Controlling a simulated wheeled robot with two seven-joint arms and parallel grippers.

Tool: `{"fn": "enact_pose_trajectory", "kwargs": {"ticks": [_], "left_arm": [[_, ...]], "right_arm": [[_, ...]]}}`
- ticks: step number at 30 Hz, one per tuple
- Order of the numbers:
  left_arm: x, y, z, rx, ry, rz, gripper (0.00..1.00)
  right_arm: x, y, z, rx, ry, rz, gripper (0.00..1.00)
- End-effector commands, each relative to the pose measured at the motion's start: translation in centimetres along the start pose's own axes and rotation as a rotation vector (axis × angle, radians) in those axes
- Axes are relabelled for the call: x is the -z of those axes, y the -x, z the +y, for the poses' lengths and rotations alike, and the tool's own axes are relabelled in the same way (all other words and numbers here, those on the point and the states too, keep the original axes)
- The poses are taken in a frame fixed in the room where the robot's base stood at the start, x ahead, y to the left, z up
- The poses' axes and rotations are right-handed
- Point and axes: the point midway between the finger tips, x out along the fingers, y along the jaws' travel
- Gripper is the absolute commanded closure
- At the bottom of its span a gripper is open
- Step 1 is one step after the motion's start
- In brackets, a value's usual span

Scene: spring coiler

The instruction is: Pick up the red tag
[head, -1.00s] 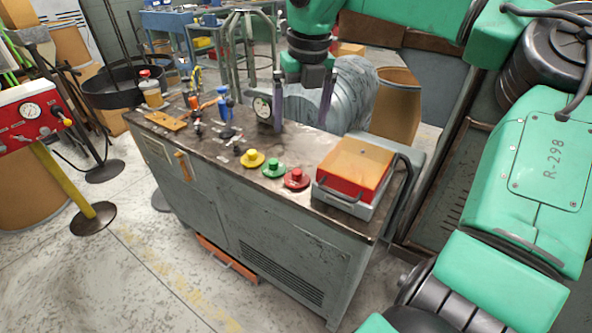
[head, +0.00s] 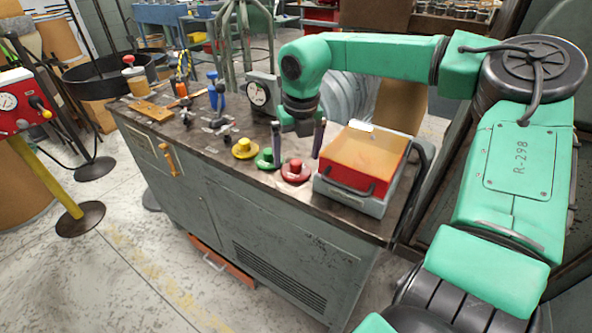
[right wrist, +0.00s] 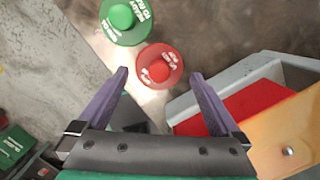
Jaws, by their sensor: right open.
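The red tag (head: 295,171), a round disc with a raised knob, lies on the bench top between the green tag (head: 268,159) and the red box. In the right wrist view the red tag (right wrist: 159,68) shows just beyond and between the fingertips, with white lettering. My right gripper (head: 298,147) is open and empty above it, pointing down; its two purple fingers show in the right wrist view (right wrist: 160,78). The fingers look apart from the tag. The green tag (right wrist: 125,20) is beside it at the upper left. My left gripper is not in view.
A yellow tag (head: 245,148) lies left of the green one. A red box with an orange lid in a grey tray (head: 350,202) stands close right of the red tag. A dial gauge (head: 259,94) stands behind. Tools lie on the bench's left part.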

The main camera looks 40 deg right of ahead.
Motion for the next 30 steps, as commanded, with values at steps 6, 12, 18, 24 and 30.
{"fn": "enact_pose_trajectory", "kwargs": {"ticks": [6,12,18,24,30], "left_arm": [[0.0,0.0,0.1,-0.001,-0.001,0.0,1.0],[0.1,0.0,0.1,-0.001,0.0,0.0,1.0],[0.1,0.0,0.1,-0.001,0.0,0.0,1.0],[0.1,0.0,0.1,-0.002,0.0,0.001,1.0],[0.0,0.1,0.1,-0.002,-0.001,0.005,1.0]], "right_arm": [[0.0,-3.1,0.1,0.001,0.0,0.001,0.0],[0.0,-3.0,0.1,0.0,-0.001,0.0,0.11],[0.0,-3.0,0.1,0.0,-0.001,0.0,0.69],[0.0,-2.9,0.1,0.0,-0.001,-0.001,0.69],[-0.4,-1.1,0.1,0.0,-0.002,-0.004,0.69]]}}
